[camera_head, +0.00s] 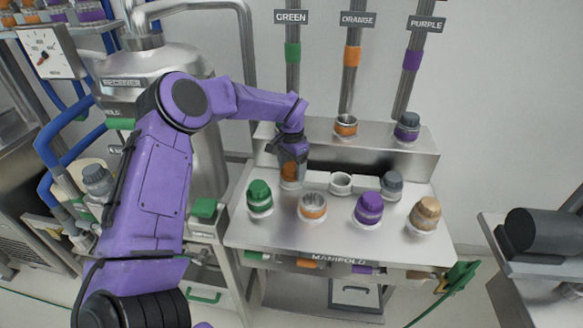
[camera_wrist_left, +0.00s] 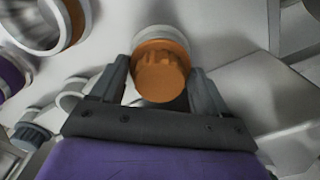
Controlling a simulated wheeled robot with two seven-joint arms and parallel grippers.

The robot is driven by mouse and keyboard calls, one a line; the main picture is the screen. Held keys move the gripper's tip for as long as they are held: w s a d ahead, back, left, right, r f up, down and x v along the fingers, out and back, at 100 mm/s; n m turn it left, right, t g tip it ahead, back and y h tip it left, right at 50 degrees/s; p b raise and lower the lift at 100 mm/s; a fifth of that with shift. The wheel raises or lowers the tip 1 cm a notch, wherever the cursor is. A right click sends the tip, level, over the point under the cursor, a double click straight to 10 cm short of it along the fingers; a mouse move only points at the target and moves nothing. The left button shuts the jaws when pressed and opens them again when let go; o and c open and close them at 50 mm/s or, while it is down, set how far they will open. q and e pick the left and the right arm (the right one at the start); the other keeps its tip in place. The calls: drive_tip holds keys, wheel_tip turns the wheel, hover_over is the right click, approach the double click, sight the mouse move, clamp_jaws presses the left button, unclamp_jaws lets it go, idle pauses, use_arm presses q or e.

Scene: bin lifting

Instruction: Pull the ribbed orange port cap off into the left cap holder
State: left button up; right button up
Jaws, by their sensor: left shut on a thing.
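My left gripper (camera_head: 292,158) is shut on the orange cap (camera_head: 289,171) at the back left of the manifold top. The cap also shows between the fingers in the left wrist view (camera_wrist_left: 161,75). It stands at the white ring of the left cap holder (camera_head: 290,184); the ring shows just behind it in the left wrist view (camera_wrist_left: 160,34). I cannot tell whether it is fully seated. The orange-banded port (camera_head: 312,206) in the front row is uncovered, with its metal mouth showing. My right gripper is not in view.
The middle holder (camera_head: 340,183) is empty; a grey cap (camera_head: 391,183) stands right of it. Green (camera_head: 259,195), purple (camera_head: 369,207) and tan (camera_head: 425,213) caps fill the front row. Labelled pipes stand behind. A dark cylinder (camera_head: 545,234) lies on a side bench at right.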

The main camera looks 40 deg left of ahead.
use_arm(q)
drive_tip(key=shift+f+b, duration=0.15)
drive_tip(key=shift+b, duration=0.2)
idle(0.7)
drive_tip(key=o, duration=1.2)
drive_tip(key=shift+o, duration=0.2)
wheel_tip(320, 180, up, 11)
drive_tip(key=b, duration=0.2)
drive_tip(key=shift+f, duration=0.2)
